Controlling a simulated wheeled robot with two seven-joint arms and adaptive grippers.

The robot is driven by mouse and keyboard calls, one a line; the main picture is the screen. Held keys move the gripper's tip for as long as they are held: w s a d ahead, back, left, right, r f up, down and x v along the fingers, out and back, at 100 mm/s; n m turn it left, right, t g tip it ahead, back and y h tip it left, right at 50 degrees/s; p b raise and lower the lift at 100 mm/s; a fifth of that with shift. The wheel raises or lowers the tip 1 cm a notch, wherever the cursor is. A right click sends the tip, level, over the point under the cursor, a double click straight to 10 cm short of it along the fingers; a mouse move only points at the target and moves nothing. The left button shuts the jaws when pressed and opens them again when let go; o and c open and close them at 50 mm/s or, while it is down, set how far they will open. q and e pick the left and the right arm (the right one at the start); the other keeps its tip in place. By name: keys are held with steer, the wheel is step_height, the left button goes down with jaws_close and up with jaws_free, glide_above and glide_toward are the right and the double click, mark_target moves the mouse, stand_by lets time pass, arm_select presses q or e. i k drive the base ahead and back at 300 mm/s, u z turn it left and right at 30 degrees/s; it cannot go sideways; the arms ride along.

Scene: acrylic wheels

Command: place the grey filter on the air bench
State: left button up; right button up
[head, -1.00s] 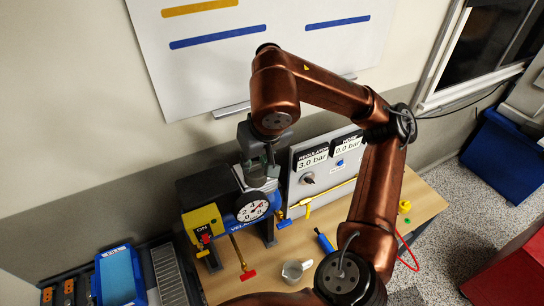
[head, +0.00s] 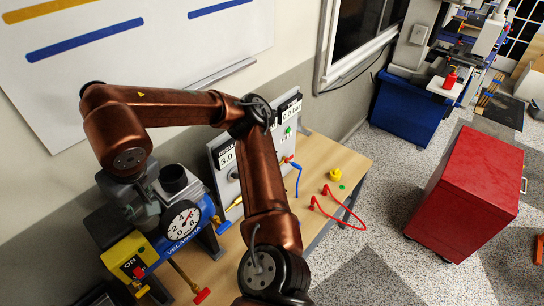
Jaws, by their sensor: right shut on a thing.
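The wooden air bench (head: 333,160) runs along the wall and carries a compressor with a round gauge (head: 182,222). My right gripper (head: 146,208) is over the compressor's top, at the end of my copper arm. It is shut on a grey thing that I take to be the grey filter; the fingers and arm hide most of it. I cannot tell whether it touches the compressor. My left gripper is out of view.
A regulator panel (head: 226,157) stands behind my right arm. A yellow fitting (head: 335,174) and a red hose (head: 340,211) lie at the bench's right end. Bare wood shows there. A red cabinet (head: 466,190) and a blue bin (head: 408,108) stand on the floor.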

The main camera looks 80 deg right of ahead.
mark_target(349, 162)
steer(key=u, duration=1.8)
steer(key=k, duration=2.6)
steer(key=z, duration=2.85)
